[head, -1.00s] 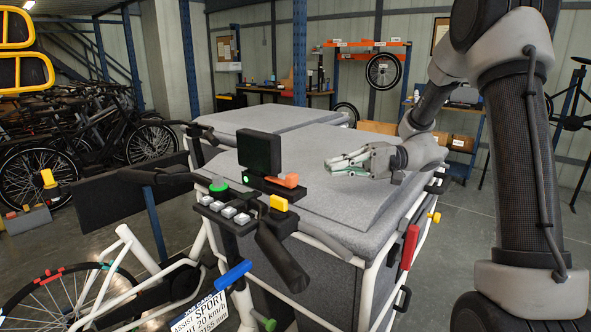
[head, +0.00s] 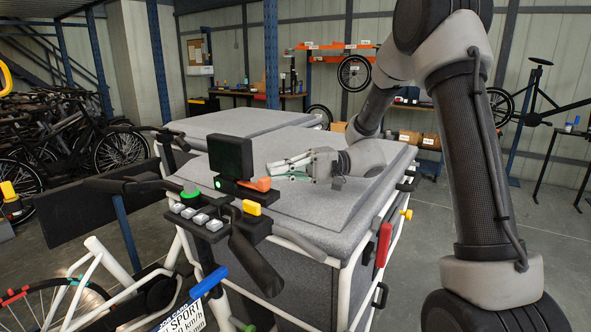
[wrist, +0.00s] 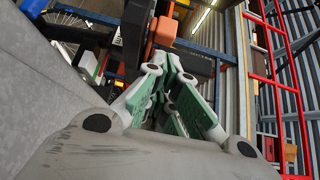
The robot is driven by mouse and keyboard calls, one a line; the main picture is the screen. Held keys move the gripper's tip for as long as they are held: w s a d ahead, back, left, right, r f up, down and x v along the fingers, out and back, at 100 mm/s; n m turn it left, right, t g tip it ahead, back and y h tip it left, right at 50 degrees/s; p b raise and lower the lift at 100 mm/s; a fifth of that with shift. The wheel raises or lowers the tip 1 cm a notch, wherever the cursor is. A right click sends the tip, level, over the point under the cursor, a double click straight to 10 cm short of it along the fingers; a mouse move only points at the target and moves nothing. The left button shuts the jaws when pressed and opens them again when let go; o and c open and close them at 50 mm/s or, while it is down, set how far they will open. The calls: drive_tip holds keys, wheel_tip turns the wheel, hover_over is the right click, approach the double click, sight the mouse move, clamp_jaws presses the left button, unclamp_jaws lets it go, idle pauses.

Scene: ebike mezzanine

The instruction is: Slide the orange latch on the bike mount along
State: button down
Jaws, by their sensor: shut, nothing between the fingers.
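The orange latch (head: 258,184) sits on the dark bike mount (head: 236,188), below a black display block (head: 231,157). My gripper (head: 268,170) is shut and empty, with its fingertips just to the right of the latch and close to it in the head view. I cannot tell whether they touch. In the wrist view, an orange part (wrist: 163,31) shows beyond the finger pads, beside a dark block. The fingertips (wrist: 168,58) there lie just below this orange part.
The handlebar below the mount carries a green button (head: 191,194), grey buttons (head: 187,213) and a yellow block (head: 251,207). A grey padded cargo box (head: 310,210) lies under my gripper. A dark grip (head: 254,262) juts out in front.

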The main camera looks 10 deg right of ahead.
drive_tip(key=shift+s+a, duration=0.15)
drive_tip(key=shift+a, duration=1.1)
